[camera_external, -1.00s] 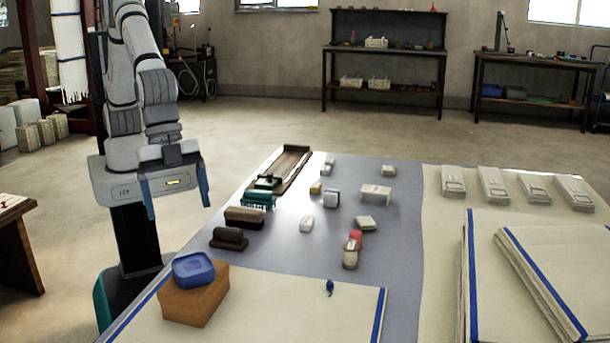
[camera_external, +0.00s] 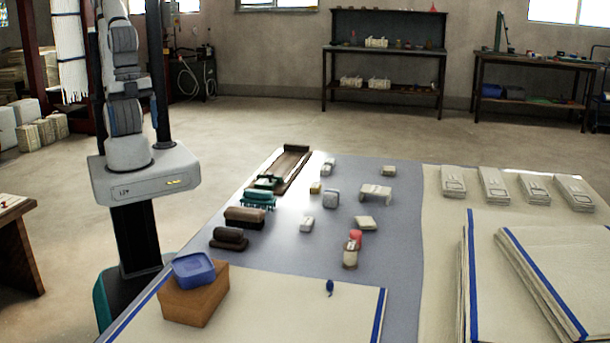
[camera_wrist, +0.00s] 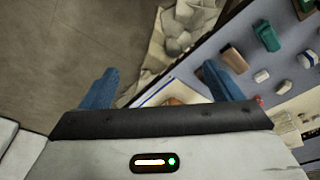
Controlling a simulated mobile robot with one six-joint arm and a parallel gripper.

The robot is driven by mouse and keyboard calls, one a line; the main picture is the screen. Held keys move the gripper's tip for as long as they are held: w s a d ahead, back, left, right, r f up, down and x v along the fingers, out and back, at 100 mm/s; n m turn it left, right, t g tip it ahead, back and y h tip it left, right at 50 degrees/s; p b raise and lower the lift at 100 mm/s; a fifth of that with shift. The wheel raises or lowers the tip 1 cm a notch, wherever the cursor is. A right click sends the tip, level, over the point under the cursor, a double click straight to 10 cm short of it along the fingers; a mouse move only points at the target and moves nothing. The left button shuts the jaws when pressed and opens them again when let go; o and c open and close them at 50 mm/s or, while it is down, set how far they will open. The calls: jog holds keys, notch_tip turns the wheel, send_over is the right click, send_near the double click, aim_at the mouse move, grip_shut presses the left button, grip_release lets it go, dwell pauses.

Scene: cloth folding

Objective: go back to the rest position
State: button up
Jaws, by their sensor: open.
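My gripper (camera_wrist: 160,84) is open and empty in the wrist view, with its two blue fingers wide apart. The wrist view looks down past the fingers at the floor and the table's edge. In the external view my arm is drawn in above its base, left of the table, and mostly hides the gripper. A sliver of blue finger shows beside the arm. The cream cloth with blue edges (camera_external: 290,312) lies flat at the near end of the table, clear of my gripper.
A brown box (camera_external: 196,300) with a blue container (camera_external: 193,269) on it stands on the cloth's left corner. Several brushes and small blocks sit on the grey table top (camera_external: 395,265). Folded cloths (camera_external: 545,270) lie at the right. The floor behind the table is open.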

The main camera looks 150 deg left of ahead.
jog(key=shift+s+f, duration=0.15)
jog(key=shift+s, duration=0.35)
